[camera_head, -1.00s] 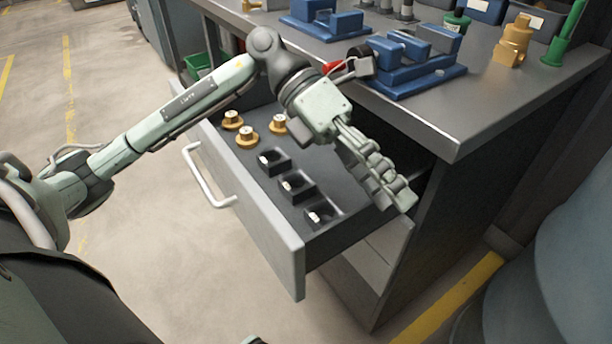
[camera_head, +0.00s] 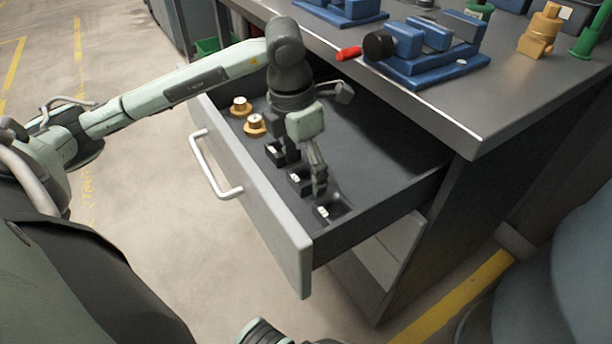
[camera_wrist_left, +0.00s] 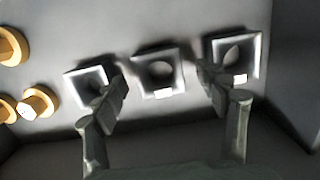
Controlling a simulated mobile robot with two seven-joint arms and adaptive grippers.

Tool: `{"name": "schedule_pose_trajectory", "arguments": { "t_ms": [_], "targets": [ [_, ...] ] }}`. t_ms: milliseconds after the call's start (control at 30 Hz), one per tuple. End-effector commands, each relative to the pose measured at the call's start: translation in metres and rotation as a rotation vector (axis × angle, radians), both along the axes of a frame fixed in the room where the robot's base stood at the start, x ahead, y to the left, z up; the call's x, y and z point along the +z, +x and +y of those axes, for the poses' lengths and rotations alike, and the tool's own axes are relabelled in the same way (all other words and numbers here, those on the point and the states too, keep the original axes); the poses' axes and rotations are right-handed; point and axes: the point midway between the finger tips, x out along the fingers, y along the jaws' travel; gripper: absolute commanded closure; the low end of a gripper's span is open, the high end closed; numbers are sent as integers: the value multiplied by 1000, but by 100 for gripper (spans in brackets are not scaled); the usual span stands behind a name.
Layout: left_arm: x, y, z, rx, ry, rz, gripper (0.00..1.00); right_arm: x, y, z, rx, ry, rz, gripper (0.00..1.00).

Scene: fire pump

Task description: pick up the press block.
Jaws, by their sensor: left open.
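Three black, square blocks with hollowed tops stand in a row in the open drawer: a rear one (camera_head: 277,158), a middle one (camera_head: 297,185) and a front one (camera_head: 327,211). I cannot tell which of them is the press block. My left gripper (camera_head: 303,168) points down into the drawer over the middle block and partly hides the row. In the left wrist view its open fingers (camera_wrist_left: 166,86) stand on either side of the middle block (camera_wrist_left: 158,73), with nothing held. The outer blocks (camera_wrist_left: 88,82) and (camera_wrist_left: 236,55) lie just beyond the fingers.
Brass, flanged pieces (camera_head: 255,124) sit behind the blocks in the drawer (camera_head: 385,170). The worktop (camera_head: 455,108) overhangs the drawer's right side and carries a blue vise (camera_head: 425,60) with a red-tipped handle. The drawer's right part is clear.

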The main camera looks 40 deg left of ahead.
Motion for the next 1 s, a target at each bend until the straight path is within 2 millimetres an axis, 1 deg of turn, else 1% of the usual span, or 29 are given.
{"name": "schedule_pose_trajectory", "arguments": {
  "t_ms": [33, 133, 367, 900, 1000],
  "targets": [
    [-7, 0, 0, 1, -1, 3, 28, 0, 0, 0, 0, 0, -1, 60],
    [-13, 1, -1, 1, -1, 1, 28, 1, 0, 0, 0, 0, -2, 60],
    [-14, 2, -1, 0, -1, 0, 28, 1, 0, 0, 0, 0, -1, 60],
    [-13, 2, 0, 0, -1, -1, 94, 1, 0, 0, 0, 0, -1, 60],
    [-13, 2, 0, 0, -1, -2, 94, 1, 0, 0, 0, 0, -1, 60]
  ]
}}
